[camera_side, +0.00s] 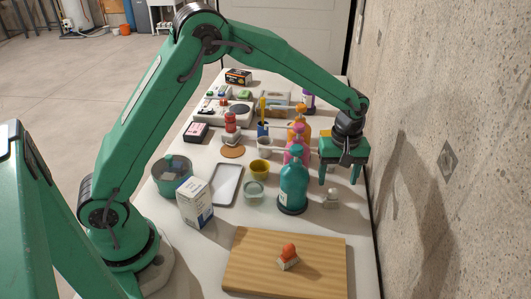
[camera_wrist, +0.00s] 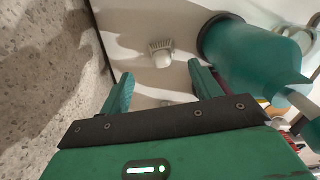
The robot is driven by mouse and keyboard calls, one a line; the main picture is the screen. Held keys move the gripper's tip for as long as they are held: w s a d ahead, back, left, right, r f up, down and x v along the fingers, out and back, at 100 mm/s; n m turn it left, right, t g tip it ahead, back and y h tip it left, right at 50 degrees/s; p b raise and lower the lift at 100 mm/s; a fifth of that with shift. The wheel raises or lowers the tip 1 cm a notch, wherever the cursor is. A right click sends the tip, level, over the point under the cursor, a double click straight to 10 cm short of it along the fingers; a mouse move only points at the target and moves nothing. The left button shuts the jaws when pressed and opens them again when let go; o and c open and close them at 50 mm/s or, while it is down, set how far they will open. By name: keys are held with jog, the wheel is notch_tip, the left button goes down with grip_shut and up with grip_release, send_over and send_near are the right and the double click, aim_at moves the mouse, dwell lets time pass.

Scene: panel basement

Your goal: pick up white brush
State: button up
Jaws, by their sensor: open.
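My gripper (camera_side: 339,180) is open and empty, pointing down, above and slightly behind the brush in the side view. Its two green fingers also show in the wrist view (camera_wrist: 160,72). Nothing touches the brush.
The teal bottle stands close to the brush, with pink (camera_side: 297,148) and orange (camera_side: 299,128) bottles behind. A concrete wall (camera_side: 440,150) runs along the table's right edge. A cutting board (camera_side: 245,265) in front carries an orange-knobbed brush (camera_side: 288,257).

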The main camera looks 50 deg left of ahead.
aim_at(334, 190)
jog(key=shift+f, duration=1.25)
jog(key=shift+f, duration=0.1)
jog(key=shift+s+a+f, duration=0.1)
jog(key=shift+a+f, duration=0.05)
jog(key=shift+f, duration=2.4)
jog(key=c, duration=1.1)
